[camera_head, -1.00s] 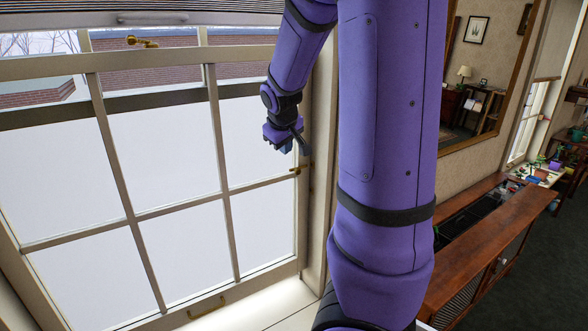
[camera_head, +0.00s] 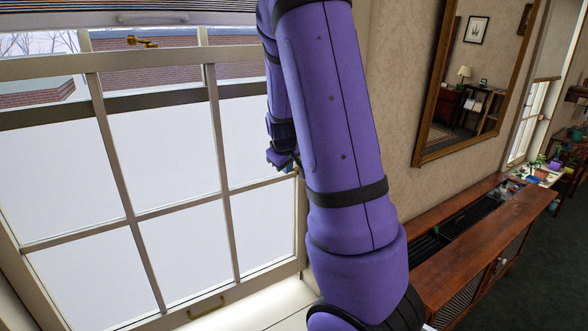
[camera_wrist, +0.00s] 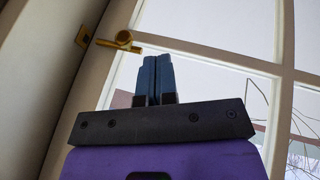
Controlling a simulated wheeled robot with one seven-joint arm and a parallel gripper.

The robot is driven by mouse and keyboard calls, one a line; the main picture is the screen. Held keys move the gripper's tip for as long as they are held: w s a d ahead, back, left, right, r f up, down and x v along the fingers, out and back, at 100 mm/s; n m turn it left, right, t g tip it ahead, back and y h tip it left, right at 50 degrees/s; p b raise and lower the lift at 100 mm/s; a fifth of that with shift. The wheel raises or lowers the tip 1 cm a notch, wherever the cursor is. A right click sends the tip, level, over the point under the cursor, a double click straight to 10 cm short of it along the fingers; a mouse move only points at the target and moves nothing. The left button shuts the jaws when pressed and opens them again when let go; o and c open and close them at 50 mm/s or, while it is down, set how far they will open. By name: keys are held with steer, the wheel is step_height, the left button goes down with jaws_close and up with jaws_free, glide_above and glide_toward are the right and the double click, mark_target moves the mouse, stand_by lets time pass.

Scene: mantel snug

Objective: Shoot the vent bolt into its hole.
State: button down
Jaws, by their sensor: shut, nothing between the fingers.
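The brass vent bolt (camera_wrist: 122,41) is on the window sash, in the upper left of the wrist view. Its short barrel points left towards a small brass plate (camera_wrist: 84,36) on the frame, where the hole appears to be; a narrow gap seems to show between them. In the head view only a bit of brass (camera_head: 296,170) shows beside my arm. My gripper (camera_wrist: 155,60) is shut and empty, its blue fingertips together below and right of the bolt, apart from it in the picture. In the head view my gripper is mostly hidden behind my arm.
The window sash (camera_head: 222,160) has several panes. A brass latch (camera_head: 142,41) sits on its upper rail and a brass handle (camera_head: 207,307) near the bottom. The wall and a framed mirror (camera_head: 425,140) lie right of my arm, above a wooden cabinet (camera_head: 470,255).

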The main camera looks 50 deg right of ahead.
steer(key=shift+d+f, duration=0.55)
steer(key=shift+d, duration=0.4)
steer(key=shift+d+f, duration=0.5)
steer(key=shift+d, duration=0.4)
steer(key=shift+s, duration=0.1)
